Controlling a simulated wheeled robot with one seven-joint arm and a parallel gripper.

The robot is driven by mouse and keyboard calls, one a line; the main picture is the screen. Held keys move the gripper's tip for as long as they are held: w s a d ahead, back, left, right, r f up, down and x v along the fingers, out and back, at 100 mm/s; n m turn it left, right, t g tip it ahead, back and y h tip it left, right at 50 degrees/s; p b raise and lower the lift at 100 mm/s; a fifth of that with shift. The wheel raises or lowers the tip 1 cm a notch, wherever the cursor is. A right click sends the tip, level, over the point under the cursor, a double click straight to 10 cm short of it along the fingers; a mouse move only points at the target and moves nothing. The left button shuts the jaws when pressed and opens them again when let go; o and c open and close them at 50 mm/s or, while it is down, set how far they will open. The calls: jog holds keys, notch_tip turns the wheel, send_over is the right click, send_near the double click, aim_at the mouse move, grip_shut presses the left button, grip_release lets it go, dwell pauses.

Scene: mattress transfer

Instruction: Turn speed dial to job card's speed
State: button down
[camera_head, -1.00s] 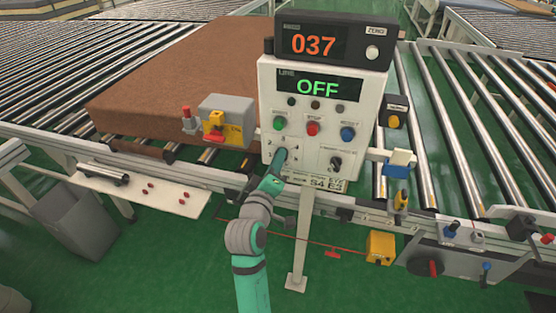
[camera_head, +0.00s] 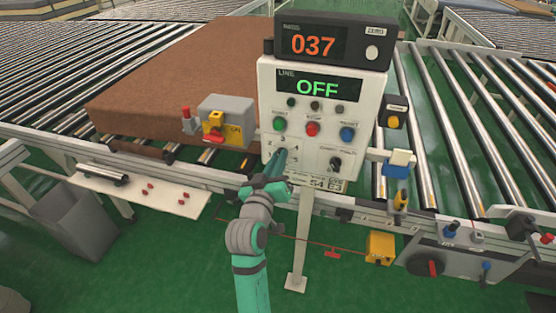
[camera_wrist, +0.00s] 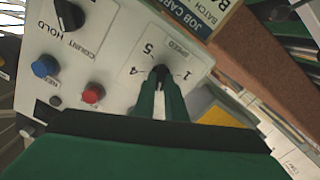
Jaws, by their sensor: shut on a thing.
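The speed dial (camera_wrist: 161,70) is a small black knob on the cream control panel (camera_wrist: 120,55). The wrist view shows the word SPEED and the figures 1, 5 and 4 around it, with the other figures hidden. My gripper (camera_wrist: 160,88) is shut on the dial, one green finger on each side. In the head view my gripper (camera_head: 279,160) covers the dial at the panel's lower left, so its pointer cannot be read. The job card (camera_wrist: 203,12) shows partly at the top of the wrist view. In the head view a card (camera_head: 326,184) below the panel reads S4 E3.
Green, red and blue buttons (camera_head: 312,129) sit above the dial, and a black selector (camera_head: 335,163) sits to its right. The line display (camera_head: 318,88) reads OFF and the upper display (camera_head: 312,43) reads 037. A grey box with a yellow switch (camera_head: 213,127) stands close left.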

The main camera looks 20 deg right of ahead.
jog(key=m, duration=1.7)
jog(key=shift+s+d+f, duration=0.15)
jog(key=shift+d+f, duration=0.05)
jog(key=shift+d, duration=0.05)
dwell(0.4)
jog(key=c, duration=1.8)
grip_release()
jog(key=shift+r, duration=0.1)
jog(key=v, duration=1.1)
